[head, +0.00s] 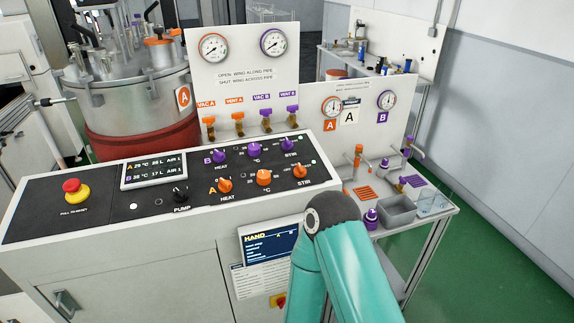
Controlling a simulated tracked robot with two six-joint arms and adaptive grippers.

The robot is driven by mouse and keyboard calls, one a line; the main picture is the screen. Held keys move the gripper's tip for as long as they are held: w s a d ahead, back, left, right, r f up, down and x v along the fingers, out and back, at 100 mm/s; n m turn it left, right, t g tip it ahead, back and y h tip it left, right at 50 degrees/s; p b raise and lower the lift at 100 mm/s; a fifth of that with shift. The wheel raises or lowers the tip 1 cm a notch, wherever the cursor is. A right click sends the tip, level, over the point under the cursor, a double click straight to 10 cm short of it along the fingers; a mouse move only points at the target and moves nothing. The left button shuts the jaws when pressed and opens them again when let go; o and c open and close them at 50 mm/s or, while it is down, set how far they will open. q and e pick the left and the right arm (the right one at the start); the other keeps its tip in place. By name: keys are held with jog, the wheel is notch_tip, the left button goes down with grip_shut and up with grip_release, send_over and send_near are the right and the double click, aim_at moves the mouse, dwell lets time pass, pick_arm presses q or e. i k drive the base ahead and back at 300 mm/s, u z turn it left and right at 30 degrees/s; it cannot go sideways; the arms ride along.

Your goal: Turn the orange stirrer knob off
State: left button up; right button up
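The orange stirrer knob (299,171) is the right one of the orange row on the sloped black control panel (110,213), above a STIR label. Its pointer direction is too small to tell. The orange °C knob (264,177) and the orange HEAT knob (225,185) are to its left. A purple STIR knob (287,145) sits behind it in the row marked B. My teal right arm rises in front of the console, below and right of the knob, and does not cover it. Neither gripper shows.
A red emergency button (75,190) and a black pump knob (180,193) are on the panel's left. Valves with orange and purple handles (238,118) stand behind the panel. A side table with a grey bin (398,209) is at the right. The space above the panel is clear.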

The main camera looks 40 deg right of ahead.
aim_at(300, 171)
jog(key=z, duration=0.6)
jog(key=i, duration=0.15)
jog(key=u, duration=2.65)
jog(key=k, duration=1)
jog(key=z, duration=1.3)
jog(key=k, duration=0.35)
jog(key=z, duration=0.4)
jog(key=i, duration=0.6)
jog(key=u, duration=0.15)
